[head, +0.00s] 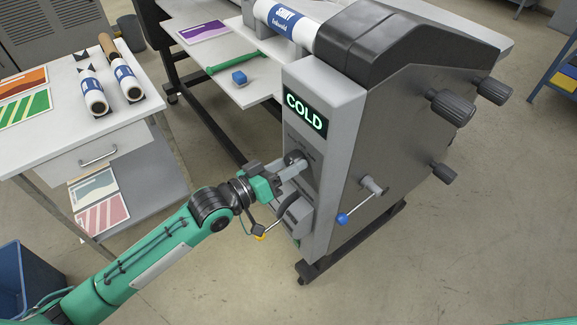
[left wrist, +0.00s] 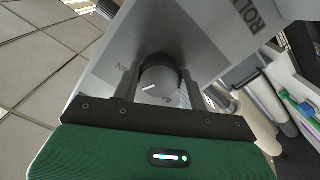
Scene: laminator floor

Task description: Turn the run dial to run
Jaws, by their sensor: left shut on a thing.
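The run dial (left wrist: 158,78) is a dark round knob with a white pointer line on the grey front panel of the laminator (head: 343,150). In the left wrist view it sits between the two fingers of my left gripper (left wrist: 157,88). In the head view my left gripper (head: 289,167) reaches the panel below the lit display (head: 305,110), which reads COLD. The gripper is shut on the dial and hides part of it there. The markings around the dial are too small to read surely. My right gripper is not in view.
A lever with a blue knob (head: 342,219) sticks out to the right of the panel. Dark handwheels (head: 449,107) project from the machine's side. A table with rolls (head: 93,93) and a drawer stands at the left. A blue bin (head: 28,280) is at lower left. Floor at lower right is clear.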

